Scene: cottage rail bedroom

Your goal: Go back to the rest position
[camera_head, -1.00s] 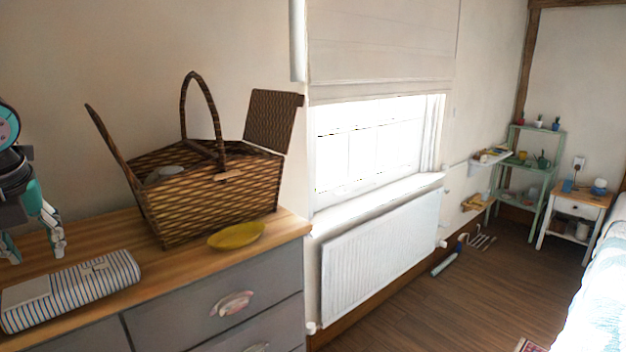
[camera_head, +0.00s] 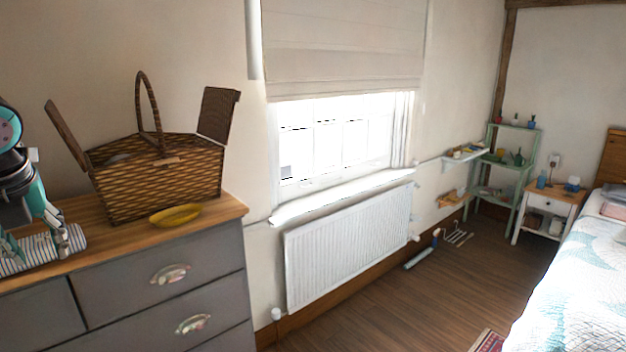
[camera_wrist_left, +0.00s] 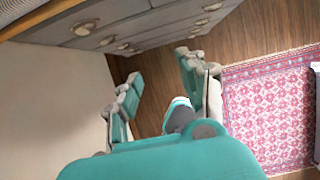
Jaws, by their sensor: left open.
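My right gripper is not in view.
A radiator (camera_head: 350,245) is under the window. A red rug (camera_wrist_left: 268,110) lies below.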

